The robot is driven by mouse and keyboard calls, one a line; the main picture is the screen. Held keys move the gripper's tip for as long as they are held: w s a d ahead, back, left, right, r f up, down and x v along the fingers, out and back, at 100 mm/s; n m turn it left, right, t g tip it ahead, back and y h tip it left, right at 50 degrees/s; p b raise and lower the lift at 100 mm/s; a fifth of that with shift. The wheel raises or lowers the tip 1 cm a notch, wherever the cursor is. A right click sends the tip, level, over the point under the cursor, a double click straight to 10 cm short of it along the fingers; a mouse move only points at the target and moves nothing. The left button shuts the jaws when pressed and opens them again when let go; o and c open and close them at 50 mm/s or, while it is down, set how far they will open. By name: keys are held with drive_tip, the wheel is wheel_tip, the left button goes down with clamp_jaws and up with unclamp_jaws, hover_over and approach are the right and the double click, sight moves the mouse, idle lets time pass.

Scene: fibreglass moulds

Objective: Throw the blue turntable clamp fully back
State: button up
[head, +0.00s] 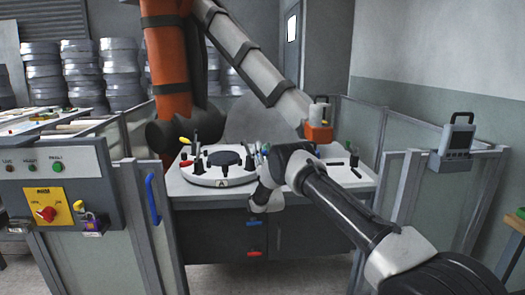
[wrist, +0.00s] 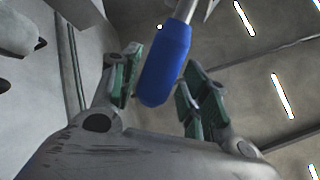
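The blue clamp handle (wrist: 166,64) shows in the wrist view as a blue grip on a metal rod, standing between the two fingers of my gripper (wrist: 163,88). The fingers have green pads and stand apart. The left pad is close to the blue grip; whether it touches I cannot tell. A gap shows toward the right pad. In the head view the round white turntable (head: 203,179) lies on the bench, with a dark disc at its middle and several clamps around it. My arm reaches its right side and hides the blue clamp there.
A red-handled clamp (head: 186,163) and a yellow-tipped one (head: 184,140) stand at the turntable's left. An orange robot column (head: 167,60) rises behind. Fence panels flank the bench (head: 190,196). A control box (head: 57,187) is at left, a pendant (head: 457,140) at right.

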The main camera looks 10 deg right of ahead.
idle(0.3)
wheel_tip(320, 180, up, 10)
idle(0.5)
drive_tip(key=shift+f, duration=0.1)
drive_tip(key=v, duration=0.8)
drive_tip(key=shift+a+f, duration=0.35)
drive_tip(key=shift+f, duration=0.35)
drive_tip(key=shift+w+r, duration=0.1)
drive_tip(key=shift+w, duration=0.1)
